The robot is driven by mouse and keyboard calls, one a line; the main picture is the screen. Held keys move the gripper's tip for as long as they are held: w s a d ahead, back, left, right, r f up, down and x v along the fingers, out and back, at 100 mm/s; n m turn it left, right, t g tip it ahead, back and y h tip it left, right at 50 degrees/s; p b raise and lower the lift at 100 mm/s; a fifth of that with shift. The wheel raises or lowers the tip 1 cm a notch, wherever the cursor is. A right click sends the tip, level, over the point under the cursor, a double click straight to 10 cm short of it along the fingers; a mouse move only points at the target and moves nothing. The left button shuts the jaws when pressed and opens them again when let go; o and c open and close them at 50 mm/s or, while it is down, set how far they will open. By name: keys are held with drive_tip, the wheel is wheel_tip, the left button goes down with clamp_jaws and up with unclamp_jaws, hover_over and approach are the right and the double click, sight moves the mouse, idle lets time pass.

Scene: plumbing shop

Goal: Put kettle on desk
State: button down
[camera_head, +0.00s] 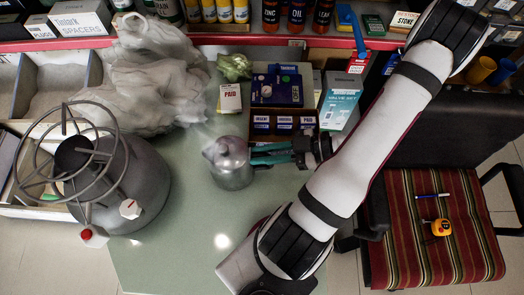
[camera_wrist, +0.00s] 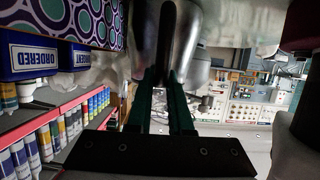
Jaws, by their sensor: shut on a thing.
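The kettle (camera_head: 229,164) is a small silvery metal vessel with a lid, seen from above near the middle of the head view. My gripper (camera_head: 254,156) reaches it from the right, and its green fingers are shut on the kettle's right side. In the wrist view the kettle's shiny metal side (camera_wrist: 197,45) shows at the top, at the tips of the gripper fingers (camera_wrist: 166,75). The part between the fingers is hard to make out. The desk (camera_head: 180,240) is a pale green top beneath the kettle. I cannot tell whether the kettle's base touches it.
The desk's front is clear. A striped chair (camera_head: 410,260) is at right.

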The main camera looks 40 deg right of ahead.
drive_tip(key=c, duration=0.8)
unclamp_jaws()
drive_tip(key=shift+f, duration=0.15)
drive_tip(key=shift+c, duration=0.2)
